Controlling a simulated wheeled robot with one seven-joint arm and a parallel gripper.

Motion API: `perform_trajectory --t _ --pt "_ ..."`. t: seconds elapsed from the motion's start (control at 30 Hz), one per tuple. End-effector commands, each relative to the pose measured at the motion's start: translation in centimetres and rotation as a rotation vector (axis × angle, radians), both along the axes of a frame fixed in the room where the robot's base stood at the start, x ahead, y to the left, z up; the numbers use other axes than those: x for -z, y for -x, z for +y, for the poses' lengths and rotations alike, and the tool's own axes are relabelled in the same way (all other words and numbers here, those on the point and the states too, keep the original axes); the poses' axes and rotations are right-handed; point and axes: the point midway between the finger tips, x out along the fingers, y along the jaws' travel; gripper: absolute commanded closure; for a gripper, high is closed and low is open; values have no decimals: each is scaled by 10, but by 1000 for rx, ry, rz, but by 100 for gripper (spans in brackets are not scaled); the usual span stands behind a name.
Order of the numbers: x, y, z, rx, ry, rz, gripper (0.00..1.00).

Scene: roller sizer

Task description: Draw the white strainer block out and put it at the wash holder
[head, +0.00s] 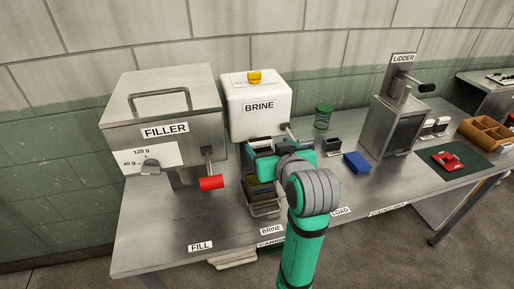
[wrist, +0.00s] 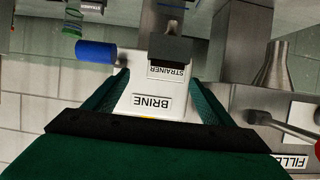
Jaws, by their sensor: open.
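The white strainer block, labelled STRAINER, shows in the wrist view (wrist: 168,72) at the front of the white BRINE machine (head: 258,105). Its body behind the label is mostly hidden. My gripper (head: 264,150) is in front of the machine's lower part and covers much of that area in the head view. In the wrist view my gripper (wrist: 158,82) is open, its fingers on either side of the label with visible gaps. A small dark holder (head: 332,147) with a pale label stands right of the BRINE machine. I cannot tell for sure that it is the wash holder.
The steel FILLER (head: 165,115) with a red handle (head: 211,183) stands close on the left. The LIDDER (head: 400,115) stands farther right. The table's front left is clear.

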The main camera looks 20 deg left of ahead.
Motion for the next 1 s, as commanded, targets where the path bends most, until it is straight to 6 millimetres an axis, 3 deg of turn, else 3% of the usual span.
perform_trajectory --t 0.4,0.77,0.97,1.0 --pt "16 -27 41 -19 0 1 23" --pt "20 -36 45 -16 0 -1 23" --pt "19 -36 44 -14 0 -1 66" --pt "19 -36 44 -14 0 -1 68"
